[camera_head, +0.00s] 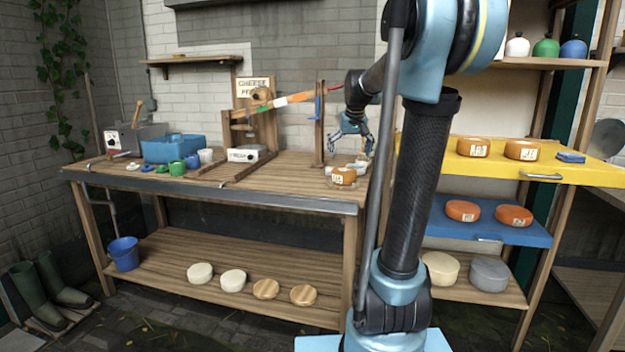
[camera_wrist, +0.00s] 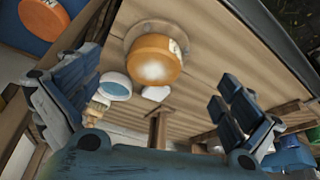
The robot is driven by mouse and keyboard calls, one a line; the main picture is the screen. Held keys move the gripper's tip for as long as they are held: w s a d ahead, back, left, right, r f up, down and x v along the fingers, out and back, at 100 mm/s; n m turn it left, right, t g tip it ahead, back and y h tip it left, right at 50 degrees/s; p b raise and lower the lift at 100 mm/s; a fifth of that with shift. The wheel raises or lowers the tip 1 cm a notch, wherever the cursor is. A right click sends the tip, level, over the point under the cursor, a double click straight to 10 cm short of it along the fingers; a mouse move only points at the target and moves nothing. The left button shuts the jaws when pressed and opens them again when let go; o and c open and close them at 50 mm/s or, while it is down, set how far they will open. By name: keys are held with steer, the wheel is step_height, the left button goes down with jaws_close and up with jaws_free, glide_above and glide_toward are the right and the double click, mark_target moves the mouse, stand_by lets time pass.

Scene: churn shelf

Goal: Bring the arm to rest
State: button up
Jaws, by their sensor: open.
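My gripper (camera_head: 352,128) is over the right end of the wooden workbench (camera_head: 270,182) in the head view. In the wrist view its two blue fingers (camera_wrist: 155,110) stand wide apart with nothing held between them. An orange cheese wheel (camera_head: 343,176) with a pale label sits on the bench near the gripper. The same cheese shows in the wrist view (camera_wrist: 153,60), apart from the fingers. My arm is raised and bent, with its forearm reaching left over the bench.
A wooden cheese press (camera_head: 262,125) stands left of my gripper. A blue basin (camera_head: 172,148) sits further left. The right shelf has a yellow board (camera_head: 490,165) and a blue board (camera_head: 485,222), both bearing orange cheeses. Pale and wooden rounds lie on the bench's lower shelf (camera_head: 185,285).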

steer(key=s+f, duration=0.7)
steer(key=s, duration=0.5)
steer(key=s+f+g, duration=0.1)
steer(key=s+f, duration=0.7)
steer(key=s, duration=0.3)
steer(key=s+f+g, duration=0.1)
steer(key=s+f, duration=0.7)
steer(key=s, duration=0.4)
steer(key=shift+s+a, duration=0.15)
steer(key=shift+s, duration=0.2)
steer(key=shift+f, duration=0.1)
steer(key=shift+w+f, duration=0.2)
steer(key=shift+w, duration=0.25)
